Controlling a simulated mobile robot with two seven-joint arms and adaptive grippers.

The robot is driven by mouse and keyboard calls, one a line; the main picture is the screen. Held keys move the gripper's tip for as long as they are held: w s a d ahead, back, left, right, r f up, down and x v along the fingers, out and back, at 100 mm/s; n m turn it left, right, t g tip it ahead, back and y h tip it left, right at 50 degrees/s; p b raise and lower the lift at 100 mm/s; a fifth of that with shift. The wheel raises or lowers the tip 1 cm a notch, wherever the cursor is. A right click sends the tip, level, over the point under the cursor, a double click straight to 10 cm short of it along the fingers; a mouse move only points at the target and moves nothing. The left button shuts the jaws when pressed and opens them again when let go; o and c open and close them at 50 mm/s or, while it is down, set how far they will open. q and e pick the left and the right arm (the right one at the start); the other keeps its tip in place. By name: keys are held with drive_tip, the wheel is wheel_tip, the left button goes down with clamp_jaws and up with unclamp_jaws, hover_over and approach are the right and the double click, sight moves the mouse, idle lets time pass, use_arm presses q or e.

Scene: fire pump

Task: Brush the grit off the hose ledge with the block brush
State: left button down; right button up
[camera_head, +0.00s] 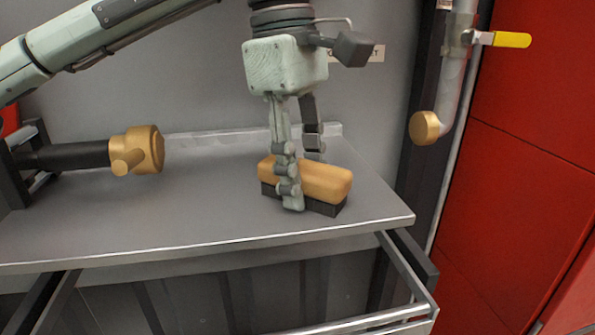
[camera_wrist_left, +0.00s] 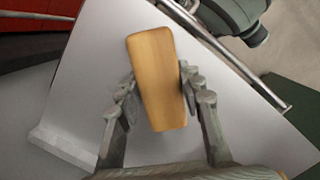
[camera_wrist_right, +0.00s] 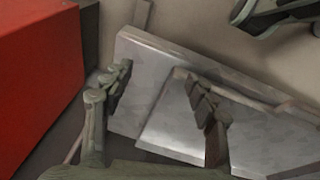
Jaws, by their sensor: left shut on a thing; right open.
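The block brush (camera_head: 325,182) has a tan wooden block over dark bristles. It is on the right part of the grey hose ledge (camera_head: 200,215), its bristles at or very near the surface. My left gripper (camera_head: 303,178) points down and is shut on the brush, one finger on each long side. The wooden block also shows between the fingers in the left wrist view (camera_wrist_left: 157,80). I cannot make out any grit on the ledge. My right gripper (camera_wrist_right: 155,80) is open and empty, seen only in the right wrist view, above a grey metal surface.
A black hose end with a brass coupling (camera_head: 138,150) lies at the ledge's left. A pipe with a brass cap (camera_head: 425,128) and yellow lever (camera_head: 512,40) stands right of the ledge, beside a red panel (camera_head: 530,120). The ledge middle is clear.

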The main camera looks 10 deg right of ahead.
use_arm(q)
drive_tip(key=shift+d, duration=0.75)
drive_tip(key=shift+w+r+p, duration=0.1)
drive_tip(key=shift+w+p, duration=0.75)
drive_tip(key=shift+w, duration=0.8)
drive_tip(key=shift+w+p, duration=1.05)
drive_tip(key=shift+w, duration=2.35)
drive_tip(key=shift+r, duration=2.95)
